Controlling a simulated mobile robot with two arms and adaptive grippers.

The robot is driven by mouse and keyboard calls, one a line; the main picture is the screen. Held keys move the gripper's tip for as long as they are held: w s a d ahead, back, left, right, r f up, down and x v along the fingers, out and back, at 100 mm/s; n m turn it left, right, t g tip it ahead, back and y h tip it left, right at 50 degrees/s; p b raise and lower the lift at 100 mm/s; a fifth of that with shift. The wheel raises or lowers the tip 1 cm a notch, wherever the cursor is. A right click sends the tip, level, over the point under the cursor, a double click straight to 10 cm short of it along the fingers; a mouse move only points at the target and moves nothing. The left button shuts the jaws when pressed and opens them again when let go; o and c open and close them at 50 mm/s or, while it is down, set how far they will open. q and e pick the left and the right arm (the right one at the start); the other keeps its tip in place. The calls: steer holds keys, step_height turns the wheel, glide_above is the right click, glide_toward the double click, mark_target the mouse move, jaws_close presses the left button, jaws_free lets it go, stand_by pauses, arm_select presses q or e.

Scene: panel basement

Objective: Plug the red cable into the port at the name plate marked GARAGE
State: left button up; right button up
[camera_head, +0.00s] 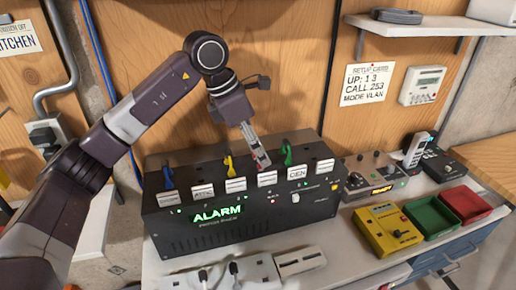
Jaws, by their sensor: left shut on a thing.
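The black panel box (240,208) stands on the bench, with a row of white name plates along its top edge. One plate (297,172) seems to read DEN; most others are too small to read, and I cannot tell which is GARAGE. A blue plug (168,177), a yellow plug (228,165) and a green plug (287,152) stand upright on top. My left gripper (257,147) is over the box between the yellow and green plugs, shut on a small reddish piece (264,161), apparently the red cable's plug. Whether it touches a port is unclear. My right gripper is out of view.
To the right are a grey device (372,172), a yellow device (388,229), a red tray (468,201) and a green tray (431,216). A white power strip (228,275) lies in front.

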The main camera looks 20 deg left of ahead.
arm_select(q)
steer(key=shift+f, duration=0.2)
stand_by(0.5)
steer(key=o, duration=1.5)
steer(key=shift+r, duration=0.1)
steer(key=shift+r+p, duration=2.35)
steer(key=shift+r, duration=1.4)
steer(key=shift+r, duration=0.1)
